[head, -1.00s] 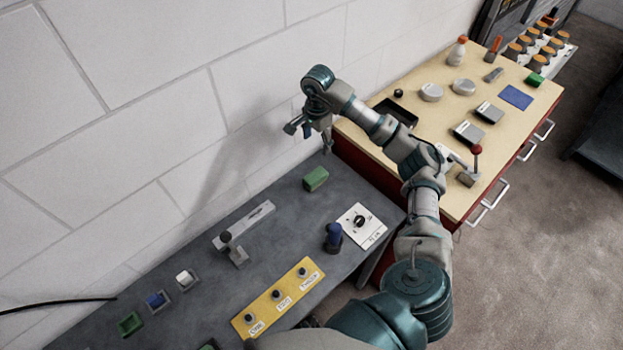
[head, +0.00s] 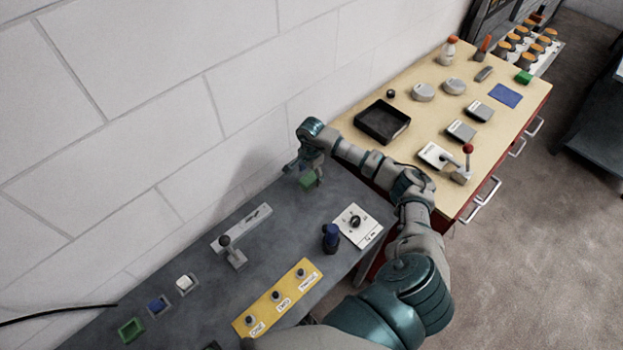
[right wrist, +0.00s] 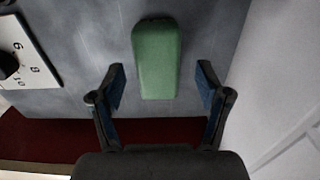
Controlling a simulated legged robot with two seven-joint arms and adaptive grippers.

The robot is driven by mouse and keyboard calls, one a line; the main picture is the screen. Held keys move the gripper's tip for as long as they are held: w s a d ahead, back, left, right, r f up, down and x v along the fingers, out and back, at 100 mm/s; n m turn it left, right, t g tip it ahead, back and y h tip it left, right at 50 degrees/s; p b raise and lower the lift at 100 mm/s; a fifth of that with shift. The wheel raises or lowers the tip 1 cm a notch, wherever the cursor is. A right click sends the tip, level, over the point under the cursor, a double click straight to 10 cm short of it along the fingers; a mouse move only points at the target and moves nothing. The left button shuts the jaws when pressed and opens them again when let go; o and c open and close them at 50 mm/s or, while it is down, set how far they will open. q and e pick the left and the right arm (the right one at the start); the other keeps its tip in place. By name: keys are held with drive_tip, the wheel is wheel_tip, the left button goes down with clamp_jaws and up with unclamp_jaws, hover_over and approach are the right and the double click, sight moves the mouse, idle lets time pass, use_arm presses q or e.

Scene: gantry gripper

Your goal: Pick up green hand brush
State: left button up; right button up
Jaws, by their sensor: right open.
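The green hand brush (head: 308,180) lies on the dark grey bench near the wall, partly hidden by my right gripper in the head view. In the right wrist view the brush (right wrist: 157,58) is a rounded green block with its near end close to the open fingers. My right gripper (right wrist: 161,88) is open, with one blue-padded finger on each side of the brush's near end and gaps on both sides. In the head view my right gripper (head: 304,167) is just above the brush. My left gripper is not in view.
A white dial panel (head: 357,226), a blue knob (head: 331,238), a grey lever (head: 234,256) and a yellow button panel (head: 278,298) are on the grey bench (head: 190,246). The wall (head: 150,120) is close behind. A wooden-topped cabinet (head: 420,120) with a black tray (head: 383,121) stands to the right.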

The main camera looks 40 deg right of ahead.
wheel_tip(320, 180, down, 2)
drive_tip(key=shift+s+a+f, duration=0.1)
drive_tip(key=shift+s+a, duration=0.05)
drive_tip(key=shift+f, duration=0.3)
drive_tip(key=shift+d, duration=0.25)
drive_tip(key=c, duration=1.3)
drive_tip(key=shift+a, duration=0.1)
drive_tip(key=shift+r, duration=0.1)
drive_tip(key=shift+r, duration=0.4)
drive_tip(key=shift+s+a+r+b, duration=0.15)
drive_tip(key=shift+r+b, duration=0.15)
drive_tip(key=shift+r, duration=0.35)
drive_tip(key=shift+s+a+r+b, duration=0.15)
drive_tip(key=shift+r+b, duration=0.1)
drive_tip(key=shift+r, duration=0.35)
drive_tip(key=s+a, duration=0.3)
drive_tip(key=s+a+r+b, duration=0.1)
drive_tip(key=s+a, duration=0.3)
drive_tip(key=s+a+b, duration=0.1)
drive_tip(key=s+a, duration=0.2)
drive_tip(key=shift+s+a+r, duration=0.25)
drive_tip(key=shift+s+r, duration=0.05)
drive_tip(key=shift+s, duration=0.1)
